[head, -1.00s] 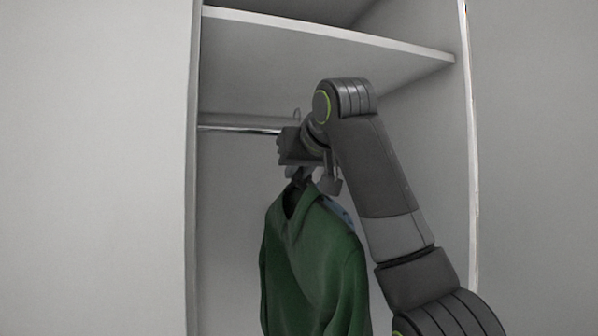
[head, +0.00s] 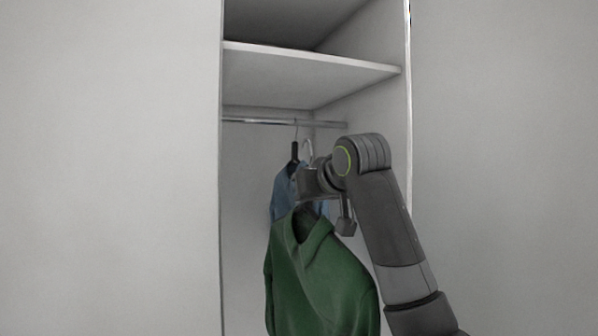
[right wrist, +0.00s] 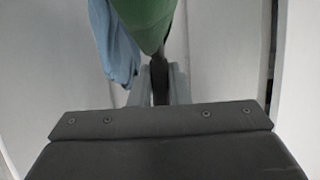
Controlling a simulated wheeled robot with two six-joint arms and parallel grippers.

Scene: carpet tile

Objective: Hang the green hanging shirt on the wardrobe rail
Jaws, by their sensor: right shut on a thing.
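The green hanging shirt (head: 315,272) hangs from my right gripper (head: 312,188), in front of the wardrobe opening. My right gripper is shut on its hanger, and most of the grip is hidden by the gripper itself. A pale hook (head: 308,148) rises above the gripper, its top lower in the head view than the wardrobe rail (head: 262,121) and apart from it. In the right wrist view the green shirt (right wrist: 148,20) shows beyond the fingers (right wrist: 158,84). My left gripper is not in view.
A blue shirt (head: 284,193) hangs from the rail on a dark hanger, behind and partly covered by the green one. It also shows in the right wrist view (right wrist: 113,45). A shelf (head: 310,62) spans above the rail. The rail's left part is bare.

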